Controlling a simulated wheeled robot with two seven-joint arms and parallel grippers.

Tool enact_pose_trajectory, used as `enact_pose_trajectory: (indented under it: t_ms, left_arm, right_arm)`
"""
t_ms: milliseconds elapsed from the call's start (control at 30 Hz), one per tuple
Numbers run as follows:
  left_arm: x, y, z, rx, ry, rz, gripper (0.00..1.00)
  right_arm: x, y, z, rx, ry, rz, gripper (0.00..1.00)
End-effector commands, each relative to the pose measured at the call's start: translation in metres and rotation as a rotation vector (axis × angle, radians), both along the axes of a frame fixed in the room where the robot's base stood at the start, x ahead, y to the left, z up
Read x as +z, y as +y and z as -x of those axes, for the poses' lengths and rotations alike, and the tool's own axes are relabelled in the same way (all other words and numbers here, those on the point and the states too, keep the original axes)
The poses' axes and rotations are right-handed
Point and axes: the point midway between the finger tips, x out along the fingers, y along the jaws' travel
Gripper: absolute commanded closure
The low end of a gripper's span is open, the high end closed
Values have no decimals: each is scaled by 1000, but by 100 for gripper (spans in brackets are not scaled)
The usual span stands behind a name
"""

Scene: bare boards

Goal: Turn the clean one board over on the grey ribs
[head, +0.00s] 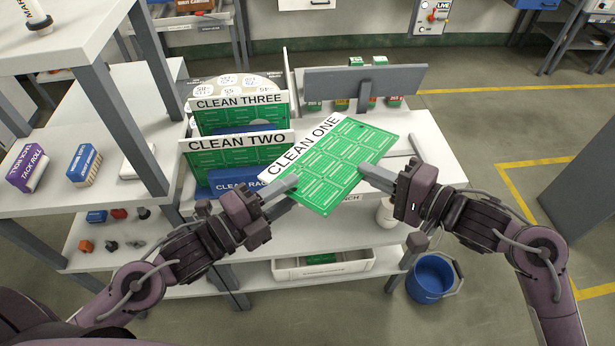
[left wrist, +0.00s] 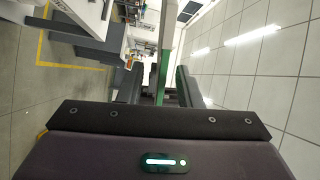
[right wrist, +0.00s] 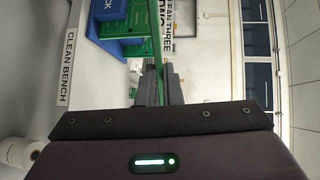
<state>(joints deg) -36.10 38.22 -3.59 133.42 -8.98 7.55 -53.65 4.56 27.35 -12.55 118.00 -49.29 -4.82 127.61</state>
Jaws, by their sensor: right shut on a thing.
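The clean one board (head: 345,160) is a green panel with a white "CLEAN ONE" strip along its left edge. It is held tilted above the white bench. My right gripper (head: 366,178) is shut on its near right edge; in the right wrist view the board (right wrist: 159,88) shows edge-on between close fingers. My left gripper (head: 292,192) is open at the board's near left edge. In the left wrist view its fingers stand apart, with the board (left wrist: 163,60) edge-on between or just beyond them. A thin grey strip (head: 416,145) lies on the bench; I cannot tell whether it is a grey rib.
A grey raised panel (head: 340,82) stands at the back. A white roll (head: 386,213) is at the front edge. A blue bucket (head: 430,280) is on the floor.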

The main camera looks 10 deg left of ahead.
Motion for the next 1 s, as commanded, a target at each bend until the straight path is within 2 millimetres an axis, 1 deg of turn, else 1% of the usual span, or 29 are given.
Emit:
enact_pose_trajectory:
  t_ms: [100,200,367,533,767,800,833,1000]
  left_arm:
    - [2,-10,-15,3,-5,1,68]
    - [3,-19,-24,0,-4,1,68]
    - [2,-28,-36,1,-2,2,68]
    - [2,-32,-40,0,-1,0,68]
    - [2,-33,-40,-1,0,0,68]
    - [2,-33,-40,-1,0,0,70]
    - [2,-33,-40,-1,0,0,73]
    - [2,-33,-40,-2,0,0,96]
  right_arm:
    - [1,0,0,0,-2,-1,100]
    - [1,0,0,0,-2,-1,100]
    - [1,0,0,0,-2,-1,100]
    - [1,0,0,0,-2,-1,100]
    - [1,1,1,3,-1,-2,100]
    - [1,1,1,3,-1,-2,100]
    - [1,1,1,4,-1,-2,100]
    - [1,2,2,6,-1,-2,100]
